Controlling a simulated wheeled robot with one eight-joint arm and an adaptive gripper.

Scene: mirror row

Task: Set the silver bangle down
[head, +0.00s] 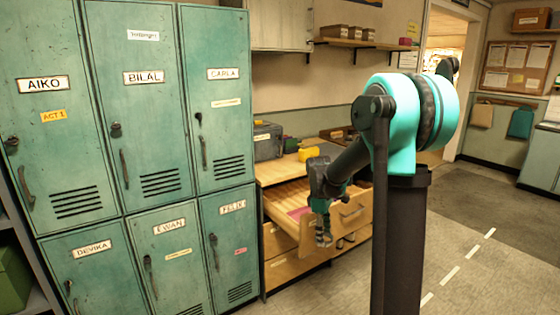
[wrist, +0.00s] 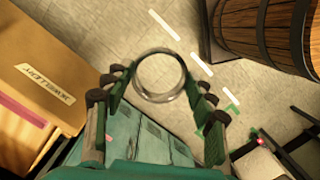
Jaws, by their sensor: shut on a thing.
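The silver bangle (wrist: 138,88) shows in the wrist view as a round ring between the two fingers of my gripper (wrist: 160,90). My gripper is shut on it, with the pale tiled floor behind the ring. In the head view my gripper (head: 323,230) hangs pointing down in front of the pulled-out wooden drawer (head: 352,214). The bangle is too small to make out there. The drawer's front with a label (wrist: 44,80) is at the left of the wrist view.
Green lockers (head: 135,110) with name plates fill the left. A yellow object (head: 309,154) and a grey box (head: 267,142) stand on the cabinet top. A wooden barrel (wrist: 275,30) shows in the wrist view. Open floor (head: 465,240) lies at the right.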

